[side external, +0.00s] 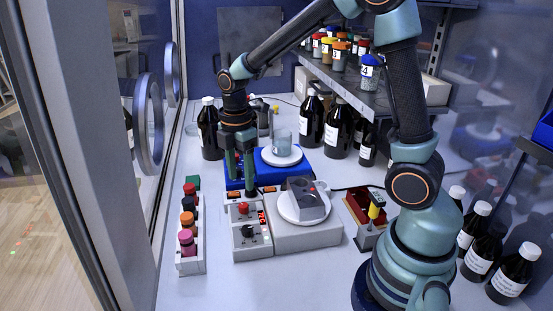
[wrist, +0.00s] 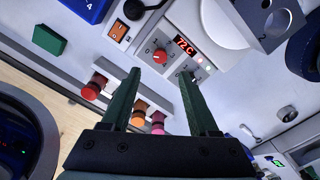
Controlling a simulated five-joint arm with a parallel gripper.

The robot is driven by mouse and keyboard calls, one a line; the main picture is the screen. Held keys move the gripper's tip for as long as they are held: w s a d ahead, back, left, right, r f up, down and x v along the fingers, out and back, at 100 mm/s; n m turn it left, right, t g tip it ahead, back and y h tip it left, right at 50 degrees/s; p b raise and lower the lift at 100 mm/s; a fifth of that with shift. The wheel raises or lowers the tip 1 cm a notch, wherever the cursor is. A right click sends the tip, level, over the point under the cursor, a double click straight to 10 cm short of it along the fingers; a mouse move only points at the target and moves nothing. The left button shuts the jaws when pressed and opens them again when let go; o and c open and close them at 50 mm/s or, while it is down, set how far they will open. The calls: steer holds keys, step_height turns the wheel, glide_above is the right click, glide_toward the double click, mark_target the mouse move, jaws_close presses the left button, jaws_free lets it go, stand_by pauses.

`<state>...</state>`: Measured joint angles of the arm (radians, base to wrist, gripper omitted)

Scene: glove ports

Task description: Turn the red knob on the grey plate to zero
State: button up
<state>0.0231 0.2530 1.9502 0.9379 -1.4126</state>
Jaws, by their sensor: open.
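The red knob (side external: 243,208) sits on the grey control plate (side external: 238,242), at the front of a grey unit. In the wrist view the red knob (wrist: 159,57) shows a pale pointer mark, and a red display (wrist: 184,46) beside it reads about 72 C. A black knob (side external: 247,231) sits nearer the camera on the same plate. My gripper (side external: 241,187) points down just above and behind the red knob. Its green fingers (wrist: 159,74) are open and empty, with the red knob beyond and between the tips in the wrist view; I see no contact.
A white round plate with a grey block (side external: 306,199) is right of the knob. A blue unit (side external: 262,163) carries a beaker behind. A rack of capped vials (side external: 190,264) stands left. Dark bottles (side external: 337,127) stand at the back. The bench in front is clear.

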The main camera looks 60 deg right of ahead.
step_height(320, 180, up, 4)
steer(key=shift+f, duration=0.1)
stand_by(0.4)
steer(key=s+r+m+t, duration=0.5)
steer(key=s+m, duration=0.5)
steer(key=m, duration=0.6)
step_height(320, 180, up, 3)
steer(key=shift+a+f+t, duration=0.15)
steer(key=shift+a+t, duration=0.15)
steer(key=shift+a, duration=0.15)
